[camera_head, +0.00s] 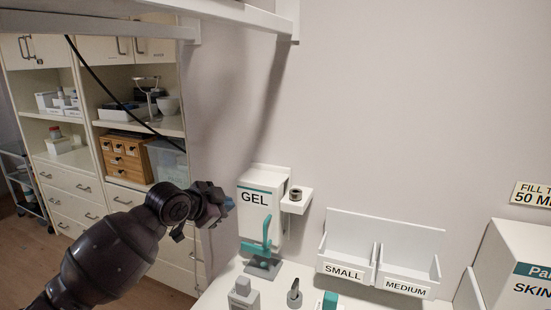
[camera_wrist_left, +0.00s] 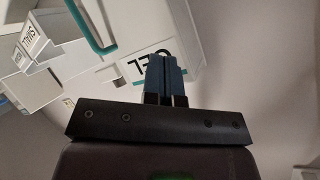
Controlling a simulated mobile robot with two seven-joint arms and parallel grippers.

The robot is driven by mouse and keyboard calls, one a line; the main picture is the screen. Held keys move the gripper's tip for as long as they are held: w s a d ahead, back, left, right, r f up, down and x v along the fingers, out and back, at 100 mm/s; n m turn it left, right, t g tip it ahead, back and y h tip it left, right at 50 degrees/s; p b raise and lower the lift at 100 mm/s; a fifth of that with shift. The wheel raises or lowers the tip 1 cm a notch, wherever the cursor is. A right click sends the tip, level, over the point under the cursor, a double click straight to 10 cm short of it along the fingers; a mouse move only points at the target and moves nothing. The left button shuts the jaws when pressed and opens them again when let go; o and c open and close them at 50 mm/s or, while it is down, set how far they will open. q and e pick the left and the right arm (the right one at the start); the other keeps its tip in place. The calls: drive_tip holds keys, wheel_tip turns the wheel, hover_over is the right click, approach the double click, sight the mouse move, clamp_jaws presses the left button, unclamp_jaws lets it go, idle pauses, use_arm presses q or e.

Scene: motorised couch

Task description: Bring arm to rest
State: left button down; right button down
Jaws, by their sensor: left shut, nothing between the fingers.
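My left arm comes in from the lower left in the head view. Its gripper (camera_head: 222,203) is just left of the white gel dispenser (camera_head: 250,196), with the fingers pointing toward it. In the left wrist view the blue fingers (camera_wrist_left: 165,78) are together with nothing between them. They overlap the dispenser's "GEL" lettering in that view, and the green lever (camera_wrist_left: 85,25) shows beyond them. I cannot tell whether the fingers touch the dispenser. My right gripper is in neither view.
A white counter (camera_head: 220,291) holds a grey bottle (camera_head: 243,296) and a small dark cone-shaped item (camera_head: 294,294). A box holder marked SMALL and MEDIUM (camera_head: 378,251) is right of the dispenser. Shelves and cabinets (camera_head: 75,185) stand behind at left. A white bracket (camera_head: 245,15) hangs overhead.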

use_arm(q)
drive_tip(key=s+a+f+n+y, duration=0.2)
drive_tip(key=s+a+f+n, duration=0.2)
drive_tip(key=s+f, duration=0.7)
drive_tip(key=s+a+f+n+t+y, duration=0.1)
drive_tip(key=s+a+f+n+y, duration=0.2)
drive_tip(key=s+f, duration=0.8)
drive_tip(key=s+a+f+n+y, duration=0.2)
drive_tip(key=s+a+f+n, duration=0.4)
drive_tip(key=s+f, duration=0.5)
drive_tip(key=s+a, duration=0.2)
drive_tip(key=s, duration=0.2)
drive_tip(key=shift+f, duration=0.2)
